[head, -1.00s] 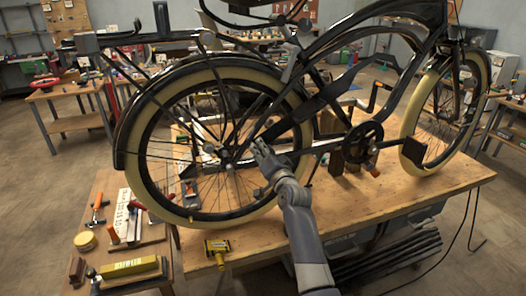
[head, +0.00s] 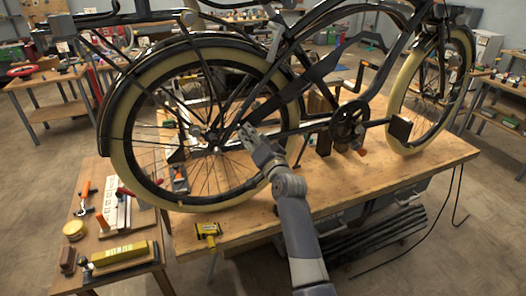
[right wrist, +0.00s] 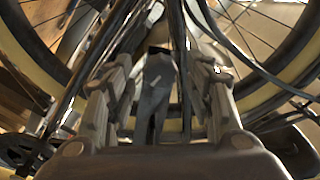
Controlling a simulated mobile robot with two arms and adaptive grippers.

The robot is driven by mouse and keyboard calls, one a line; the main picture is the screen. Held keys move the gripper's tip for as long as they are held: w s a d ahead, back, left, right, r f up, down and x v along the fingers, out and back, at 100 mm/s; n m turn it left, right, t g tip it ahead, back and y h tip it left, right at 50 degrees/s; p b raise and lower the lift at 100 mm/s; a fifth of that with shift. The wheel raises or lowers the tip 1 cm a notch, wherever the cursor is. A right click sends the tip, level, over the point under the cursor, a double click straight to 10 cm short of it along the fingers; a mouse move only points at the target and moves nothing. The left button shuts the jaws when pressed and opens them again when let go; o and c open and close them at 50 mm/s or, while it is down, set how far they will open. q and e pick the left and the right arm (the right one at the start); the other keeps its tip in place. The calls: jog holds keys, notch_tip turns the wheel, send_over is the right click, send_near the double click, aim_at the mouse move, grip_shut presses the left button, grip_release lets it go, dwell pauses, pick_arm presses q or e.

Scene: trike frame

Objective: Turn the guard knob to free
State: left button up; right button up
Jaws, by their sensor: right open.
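The bike-like frame (head: 318,75) stands on a wooden workbench, with its cream-tyred rear wheel (head: 120,147) at the left. A long dark guard panel (head: 285,95) slants above the chain line. My right gripper (head: 247,133) is by the rear hub (head: 212,138), on the near side of the wheel. In the right wrist view its two fingers (right wrist: 158,90) are apart, with a grey upright shape (right wrist: 155,90) visible between or beyond them. I cannot tell whether that shape is the guard knob, or whether the fingers touch it. My left gripper is out of view.
The crank (head: 350,125) and an orange-tipped part (head: 361,152) are right of my arm. A yellow tool (head: 207,232) lies at the bench (head: 395,180) edge. A side table (head: 97,245) at lower left holds tools. The bench's front right is clear.

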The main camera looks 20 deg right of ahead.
jog(key=s, duration=0.8)
jog(key=shift+s, duration=0.2)
jog(key=shift+d+f, duration=0.1)
jog(key=shift+f, duration=0.05)
jog(key=s+a+f+n+g+b, duration=0.1)
jog(key=s+a+f+n+g, duration=0.2)
jog(key=f, duration=1.5)
jog(key=s+a+f+n+g+b, duration=0.1)
jog(key=s+f+g+b, duration=0.2)
jog(key=f, duration=1.4)
jog(key=s+f+n+g, duration=0.3)
jog(key=s+f+g, duration=0.2)
jog(key=s+f, duration=1.35)
jog(key=s+d+f+n+g, duration=0.1)
jog(key=s+f+g, duration=0.1)
jog(key=s+f, duration=0.4)
jog(key=s+d+f+n+g+b, duration=0.1)
jog(key=s+f, duration=0.5)
jog(key=s, duration=1)
jog(key=s+d+f+n+g+b, duration=0.1)
jog(key=s+d+f+n+g, duration=0.1)
jog(key=s+f, duration=0.5)
jog(key=s+g, duration=0.1)
jog(key=s, duration=0.4)
jog(key=shift+d+h, duration=0.3)
